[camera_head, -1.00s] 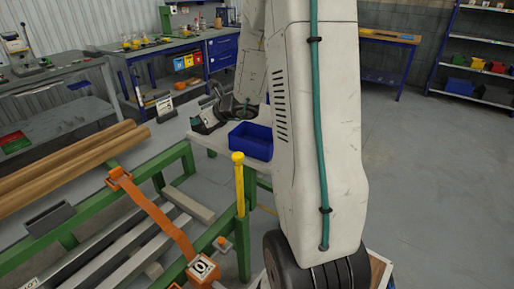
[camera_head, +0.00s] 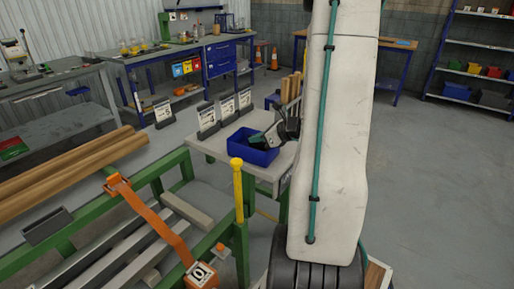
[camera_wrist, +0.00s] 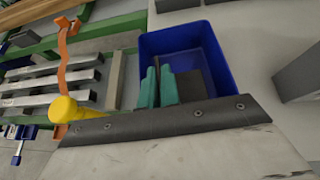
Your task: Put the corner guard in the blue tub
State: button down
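The blue tub (camera_head: 253,153) stands on a pale side table, and it also shows in the wrist view (camera_wrist: 222,56). My gripper (camera_wrist: 158,86), with teal fingers, points down into the tub; in the head view it shows at the tub (camera_head: 258,141). The fingers are close together. A dark grey plate-like piece, which looks like the corner guard (camera_wrist: 193,86), lies right against the fingers inside the tub outline and appears held by them. Its lower end is hidden behind my wrist. Whether it touches the tub floor cannot be told.
A yellow-capped post (camera_head: 237,180) stands at the green frame, left of the table. An orange strap (camera_head: 150,213) crosses metal bars. A dark grey angled piece (camera_head: 48,226) lies on the frame. Floor at right is clear.

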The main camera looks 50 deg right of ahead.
aim_at(257, 147)
jog(key=shift+f, duration=1.8)
jog(key=c, duration=1.9)
grip_release()
jog(key=shift+f, duration=0.15)
